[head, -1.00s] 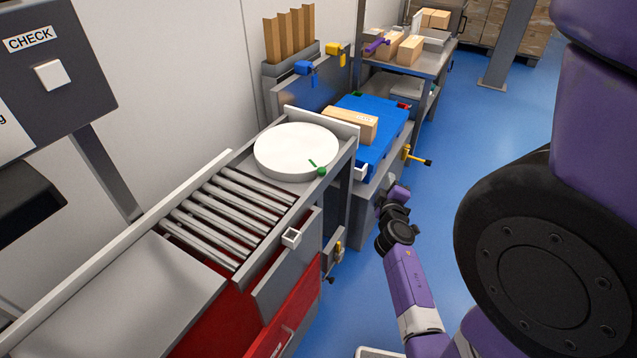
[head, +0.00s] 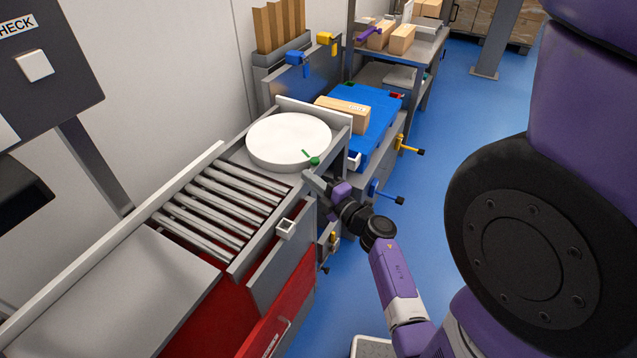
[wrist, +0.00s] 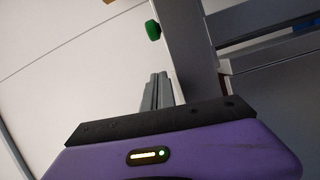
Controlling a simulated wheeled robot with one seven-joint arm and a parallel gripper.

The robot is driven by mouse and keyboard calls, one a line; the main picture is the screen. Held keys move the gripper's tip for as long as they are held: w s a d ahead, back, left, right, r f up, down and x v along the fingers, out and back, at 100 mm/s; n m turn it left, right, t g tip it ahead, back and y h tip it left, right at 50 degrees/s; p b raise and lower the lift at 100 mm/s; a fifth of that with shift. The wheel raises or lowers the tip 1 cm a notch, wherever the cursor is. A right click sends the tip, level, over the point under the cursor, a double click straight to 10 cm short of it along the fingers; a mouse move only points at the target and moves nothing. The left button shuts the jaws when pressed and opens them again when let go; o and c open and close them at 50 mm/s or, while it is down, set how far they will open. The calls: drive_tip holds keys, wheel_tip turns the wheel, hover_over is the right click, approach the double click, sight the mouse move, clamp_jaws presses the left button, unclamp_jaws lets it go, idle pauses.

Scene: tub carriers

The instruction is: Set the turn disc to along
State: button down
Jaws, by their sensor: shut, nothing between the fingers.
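The turn disc (head: 289,140) is a round white plate at the far end of the roller conveyor. A short green line is on its top near the rim, and a green knob (head: 314,161) sits at its near right edge. My gripper (head: 312,179) is just below and in front of the green knob, apart from it, beside the conveyor's end. In the wrist view the green knob (wrist: 153,30) shows above and slightly left of my gripper fingers (wrist: 157,88), which are together and empty.
Metal rollers (head: 215,208) lead up to the disc. A blue platform (head: 372,122) with a wooden block (head: 342,112) stands beyond it. Yellow (head: 412,148) and blue (head: 388,192) handles stick out toward the aisle. Blue floor to the right is open.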

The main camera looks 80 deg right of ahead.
sight(312, 171)
drive_tip(key=x, duration=0.5)
drive_tip(key=shift+w+d, duration=0.1)
drive_tip(key=shift+w, duration=0.05)
drive_tip(key=shift+s+d+f, duration=0.1)
drive_tip(key=shift+s+d, duration=0.25)
drive_tip(key=shift+s, duration=0.25)
drive_tip(key=shift+s+d+f, duration=0.1)
drive_tip(key=shift+s+d, duration=0.25)
drive_tip(key=shift+s, duration=0.25)
drive_tip(key=shift+s+d+f, duration=0.1)
drive_tip(key=shift+s+d, duration=0.25)
drive_tip(key=shift+s, duration=0.25)
